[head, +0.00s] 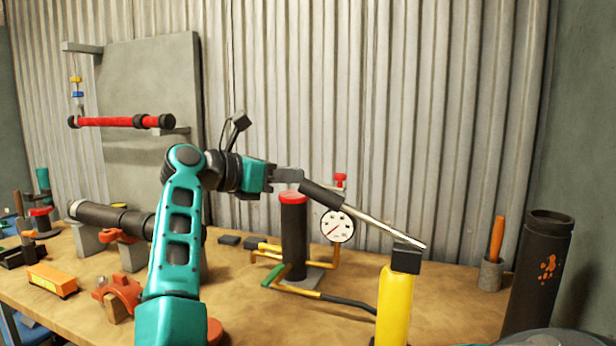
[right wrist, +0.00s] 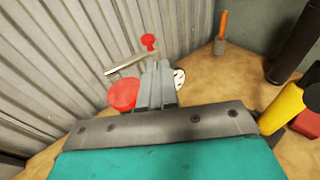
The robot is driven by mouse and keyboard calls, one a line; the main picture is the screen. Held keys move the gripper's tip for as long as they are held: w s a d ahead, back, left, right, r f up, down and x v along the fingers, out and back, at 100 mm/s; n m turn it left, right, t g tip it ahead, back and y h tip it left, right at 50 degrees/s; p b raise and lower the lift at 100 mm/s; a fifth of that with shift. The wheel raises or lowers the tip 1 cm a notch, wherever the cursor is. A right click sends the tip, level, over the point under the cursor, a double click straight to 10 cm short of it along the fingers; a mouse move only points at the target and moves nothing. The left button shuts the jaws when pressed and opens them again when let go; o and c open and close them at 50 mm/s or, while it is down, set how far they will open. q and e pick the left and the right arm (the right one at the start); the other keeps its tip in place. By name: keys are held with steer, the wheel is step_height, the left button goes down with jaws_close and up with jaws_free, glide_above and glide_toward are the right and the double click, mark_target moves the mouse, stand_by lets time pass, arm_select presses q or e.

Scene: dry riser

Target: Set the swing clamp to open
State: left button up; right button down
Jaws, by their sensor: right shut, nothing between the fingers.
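My right gripper (head: 299,176) is shut, with its fingertips at the upper end of the black-sleeved lever (head: 322,195); I cannot tell whether they touch it. Its fingers also show in the right wrist view (right wrist: 158,80). I cannot tell for sure which part is the swing clamp. An orange-red clamp-like piece (head: 118,236) is by the dark pipe (head: 108,217), left of my arm. Another orange-red piece (head: 122,291) with a grey knob is nearer, by a wooden block. Their settings are unclear, and my right arm hides part of this area. My left gripper is not in view.
The lever slopes down to a yellow cylinder (head: 394,305) with a black top. A black, red-capped cylinder (head: 293,235) and a gauge (head: 337,226) stand behind. A tall dark tube (head: 540,270) is at right. The bench (head: 460,310) between is clear.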

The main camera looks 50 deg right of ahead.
step_height(320, 180, up, 8)
steer(key=s+n+t+y+p, duration=0.2)
steer(key=n+t+y+p, duration=0.15)
steer(key=y, duration=0.35)
glide_toward(338, 175)
step_height(338, 175, down, 5)
steer(key=d, duration=0.2)
steer(key=shift+s+d+f+t+p, duration=0.25)
steer(key=shift+s+d+t+p, duration=0.2)
steer(key=shift+d, duration=0.25)
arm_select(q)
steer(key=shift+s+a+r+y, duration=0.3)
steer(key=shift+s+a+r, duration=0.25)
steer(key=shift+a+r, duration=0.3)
arm_select(e)
steer(key=shift+d, duration=1)
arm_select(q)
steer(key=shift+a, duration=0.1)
arm_select(e)
steer(key=shift+a+f, duration=0.1)
